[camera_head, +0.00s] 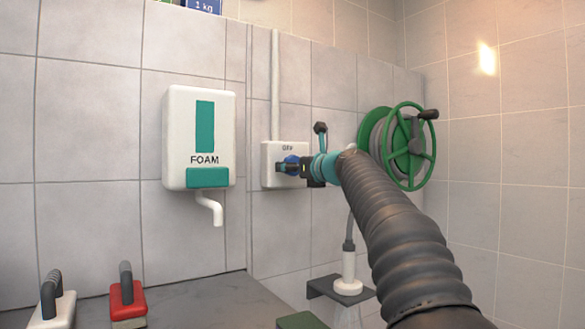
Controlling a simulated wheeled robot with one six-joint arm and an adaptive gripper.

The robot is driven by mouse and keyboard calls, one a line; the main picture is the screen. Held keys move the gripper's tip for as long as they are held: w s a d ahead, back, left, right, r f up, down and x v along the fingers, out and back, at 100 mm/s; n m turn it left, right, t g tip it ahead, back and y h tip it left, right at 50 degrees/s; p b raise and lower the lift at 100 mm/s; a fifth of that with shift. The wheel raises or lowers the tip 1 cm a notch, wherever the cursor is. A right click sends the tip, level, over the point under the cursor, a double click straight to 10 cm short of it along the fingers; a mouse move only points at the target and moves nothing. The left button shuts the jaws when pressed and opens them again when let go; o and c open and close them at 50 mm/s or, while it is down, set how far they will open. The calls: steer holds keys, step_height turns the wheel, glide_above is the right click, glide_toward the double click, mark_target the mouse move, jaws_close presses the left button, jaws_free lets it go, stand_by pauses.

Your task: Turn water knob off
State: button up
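The water knob (291,160) is a small blue piece on a white wall plate (270,152). Lettering that seems to read "OFF" is on the plate above the knob. My gripper (291,168) is dark and small in the view, at the end of my ribbed dark arm with a teal band. It is right at the knob and overlaps it in the picture. The gripper and part of my wrist hide much of the knob, so its turn angle is unclear. I cannot tell whether the fingers touch the knob or how far apart they are.
A white foam dispenser (177,140) hangs left of the plate. A green hose reel (408,148) is on the wall to the right, behind my arm. A white nozzle (348,268) stands on a dark bracket (335,291) below. Brushes (127,300) lie on the grey counter (205,300).

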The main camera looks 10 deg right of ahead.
steer(key=c, duration=0.6)
steer(key=shift+n, duration=0.3)
steer(key=n, duration=0.9)
steer(key=shift+d+b, duration=0.1)
steer(key=shift+b, duration=0.2)
steer(key=n, duration=0.4)
steer(key=shift+b, duration=0.4)
steer(key=shift+n+b, duration=0.4)
steer(key=shift+n, duration=1.8)
